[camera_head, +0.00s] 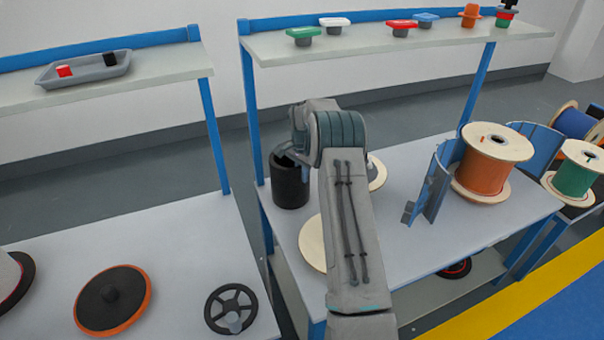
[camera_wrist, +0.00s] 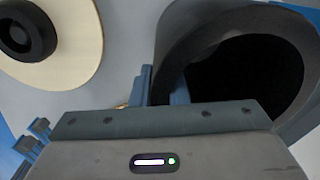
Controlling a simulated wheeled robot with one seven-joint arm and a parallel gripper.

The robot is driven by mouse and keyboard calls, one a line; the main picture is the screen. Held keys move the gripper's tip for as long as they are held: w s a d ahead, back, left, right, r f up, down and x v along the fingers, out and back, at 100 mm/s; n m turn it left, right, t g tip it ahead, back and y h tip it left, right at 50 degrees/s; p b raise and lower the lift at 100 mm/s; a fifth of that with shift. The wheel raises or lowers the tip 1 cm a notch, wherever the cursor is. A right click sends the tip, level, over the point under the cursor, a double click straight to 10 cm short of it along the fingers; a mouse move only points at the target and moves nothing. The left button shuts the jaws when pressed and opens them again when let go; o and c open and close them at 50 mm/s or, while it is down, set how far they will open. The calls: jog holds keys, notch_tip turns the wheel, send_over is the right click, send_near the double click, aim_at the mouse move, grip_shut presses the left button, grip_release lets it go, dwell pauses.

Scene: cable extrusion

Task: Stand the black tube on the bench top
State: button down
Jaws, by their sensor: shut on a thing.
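The black tube (camera_head: 291,188) is an open-topped dark cylinder, roughly upright, over the back left corner of the bench top (camera_head: 405,165) in the head view. My gripper (camera_head: 288,156) is at its upper rim, shut on the wall. In the wrist view the tube's thick rim (camera_wrist: 170,62) and dark opening fill the right side, and my gripper's blue fingers (camera_wrist: 158,88) meet the rim. My arm hides part of the bench. I cannot tell whether the tube's base touches the bench top.
A pale wooden disc (camera_head: 312,243) lies partly behind my arm. An orange cable spool (camera_head: 490,165) stands between blue curved guards (camera_head: 432,190) on the right. A shelf (camera_head: 370,43) with coloured parts is above the bench. A gap separates the left table (camera_head: 180,235).

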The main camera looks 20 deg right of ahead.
jog(key=c, duration=1.4)
grip_release()
jog(key=shift+f, duration=0.1)
notch_tip(320, 180, up, 8)
jog(key=shift+f, duration=0.2)
jog(key=s+a+r+n, duration=0.3)
jog(key=s+a+r, duration=0.15)
jog(key=s, duration=0.55)
jog(key=s+a+r+n, duration=0.4)
jog(key=s+a, duration=0.1)
jog(key=s, duration=0.5)
jog(key=s+a+r+n, duration=0.3)
jog(key=s+a+r, duration=0.15)
jog(key=s, duration=0.55)
jog(key=s+a+f+n+t, duration=0.1)
jog(key=s+a+n+t, duration=0.1)
jog(key=s, duration=0.8)
jog(key=shift+a+f+n, duration=0.2)
jog(key=shift+a+n, duration=0.2)
jog(key=shift+n, duration=0.4)
